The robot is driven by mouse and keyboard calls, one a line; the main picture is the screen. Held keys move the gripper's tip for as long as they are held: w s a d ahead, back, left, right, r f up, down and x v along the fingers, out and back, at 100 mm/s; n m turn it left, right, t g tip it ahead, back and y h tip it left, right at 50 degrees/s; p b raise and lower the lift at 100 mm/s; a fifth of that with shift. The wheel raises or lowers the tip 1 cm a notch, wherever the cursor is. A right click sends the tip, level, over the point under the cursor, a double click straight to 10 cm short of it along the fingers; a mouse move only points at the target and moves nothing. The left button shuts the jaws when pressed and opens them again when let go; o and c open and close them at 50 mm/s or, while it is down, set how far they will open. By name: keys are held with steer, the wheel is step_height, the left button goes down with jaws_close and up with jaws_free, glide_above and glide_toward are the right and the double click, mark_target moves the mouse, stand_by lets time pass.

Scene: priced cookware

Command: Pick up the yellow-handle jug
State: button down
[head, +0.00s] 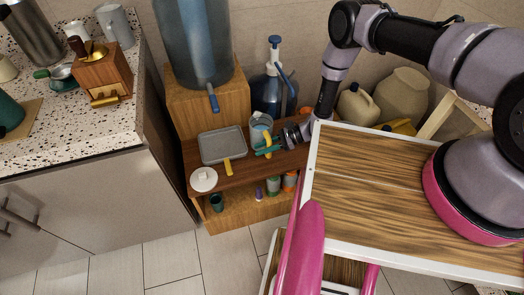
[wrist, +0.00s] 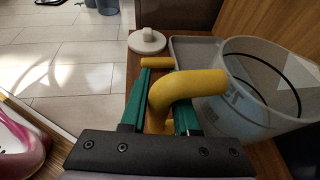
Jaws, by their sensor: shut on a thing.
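The jug (head: 259,124) is a grey, see-through vessel with a yellow handle (head: 267,139). It stands on the brown low shelf, right of a grey tray. In the wrist view the jug (wrist: 262,112) fills the right side, and its curved yellow handle (wrist: 185,84) rises between the teal fingers. My gripper (head: 268,150) reaches in from the right at the handle. In the wrist view my gripper (wrist: 160,100) is shut on the handle, with a finger on each side. The lower part of the handle is partly hidden by the fingers and the gripper body.
The grey tray (head: 222,143) with a yellow handle and a white round lid (head: 204,179) lie left of the jug. A blue spray bottle (head: 272,90) stands behind it. A wood-topped table (head: 360,165) is close on the right. A speckled counter (head: 60,128) stands left.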

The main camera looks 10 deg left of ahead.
step_height(320, 180, up, 7)
steer(key=shift+r, duration=0.15)
stand_by(0.5)
stand_by(0.4)
